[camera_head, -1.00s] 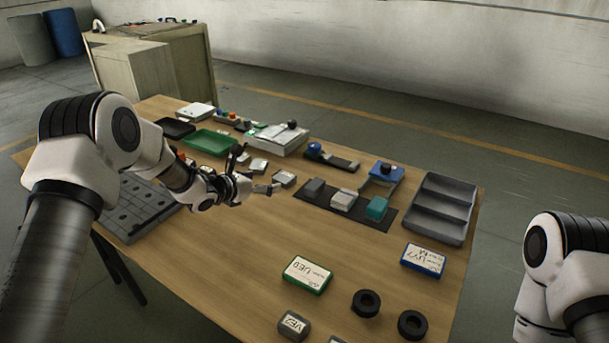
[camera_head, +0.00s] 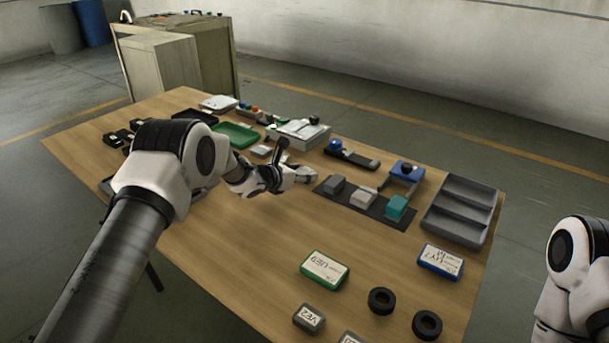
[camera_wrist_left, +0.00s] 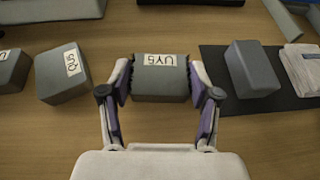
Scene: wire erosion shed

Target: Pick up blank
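A grey block labelled UY5 (camera_wrist_left: 160,85) lies on the table in the left wrist view. My left gripper (camera_wrist_left: 161,72) is open around it, one finger on each side, with narrow gaps at the pads. In the head view my left gripper (camera_head: 303,174) is low over the table beside the dark mat and largely hides that block. Another grey labelled block (camera_wrist_left: 62,76) lies left of it in the wrist view, with part of a further one at the edge. Only part of my right arm shows at the right edge; its gripper is out of view.
The dark mat (camera_wrist_left: 232,103) holds a grey block (camera_wrist_left: 252,68), a pale block (camera_head: 363,196) and a teal block (camera_head: 396,208). A grey compartment tray (camera_head: 462,207) stands right, a green tray (camera_head: 236,135) behind. Black rings (camera_head: 382,301) and labelled boxes lie in front.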

